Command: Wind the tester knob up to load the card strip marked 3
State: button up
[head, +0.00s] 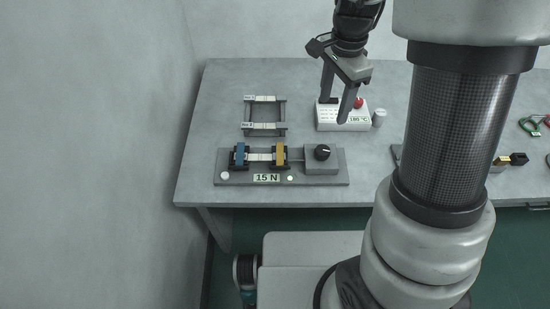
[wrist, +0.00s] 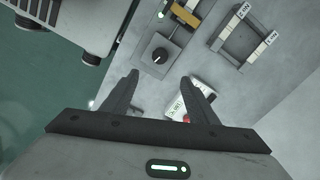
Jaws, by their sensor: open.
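The tester (head: 335,178) is a grey base on the table, with a blue clamp (head: 240,156) and a gold clamp (head: 278,156). A pale card strip (head: 260,157) spans the clamps; I cannot read a mark on it. The display (head: 267,178) reads 15 N. The black knob (head: 322,152) sits on a grey block at the tester's right end, with a pale pointer line. The knob also shows in the wrist view (wrist: 160,55). My gripper (head: 337,110) is open and empty, above the table behind and right of the knob, fingers pointing down. It touches nothing visible.
A rack (head: 281,118) behind the tester carries two labelled card strips. My arm hides part of the table's right side.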

jog(key=n+p, duration=0.3)
jog(key=n, duration=1.2)
send_near(323, 150)
notch_tip(323, 150, down, 9)
jog(key=shift+f, duration=0.15)
jog(key=c, duration=1)
